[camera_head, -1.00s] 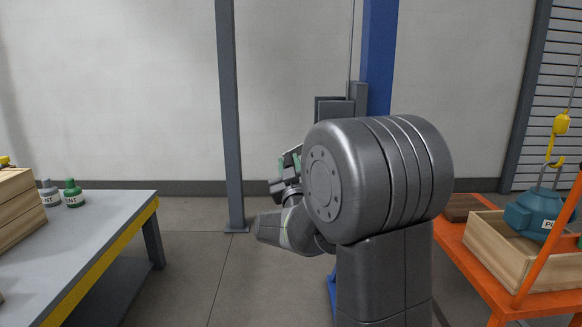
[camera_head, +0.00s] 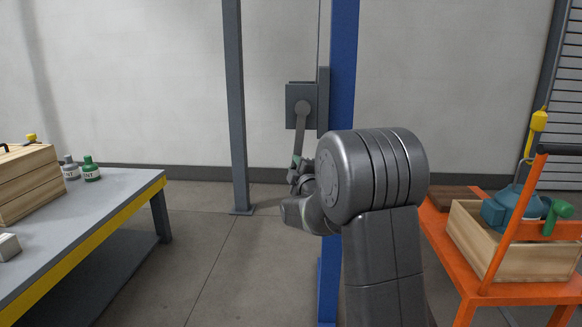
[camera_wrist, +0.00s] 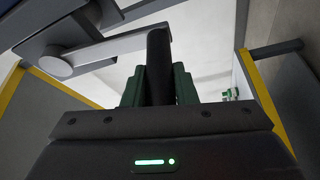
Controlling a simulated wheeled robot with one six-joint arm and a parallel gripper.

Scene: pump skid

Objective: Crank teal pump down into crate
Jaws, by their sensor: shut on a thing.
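The teal pump (camera_head: 497,213) hangs from a yellow hook (camera_head: 537,124) at the right of the head view. Its lower part is inside the open wooden crate (camera_head: 485,246), behind the front wall; whether it touches the floor is hidden. The grey winch box (camera_head: 300,93) is on the blue column, with its crank arm (camera_head: 301,132) pointing down. My gripper (camera_head: 297,172) is at the crank's lower end, partly hidden by my arm. In the wrist view, its green fingers (camera_wrist: 158,88) are shut around the dark crank handle (camera_wrist: 158,55).
An orange cart (camera_head: 432,230) carries the crate; its slanted bar crosses in front of the pump. At left, a grey workbench (camera_head: 105,200) holds a wooden box (camera_head: 25,180) and grey and green bottles (camera_head: 91,170). A grey post (camera_head: 237,110) stands left of the winch. The middle floor is clear.

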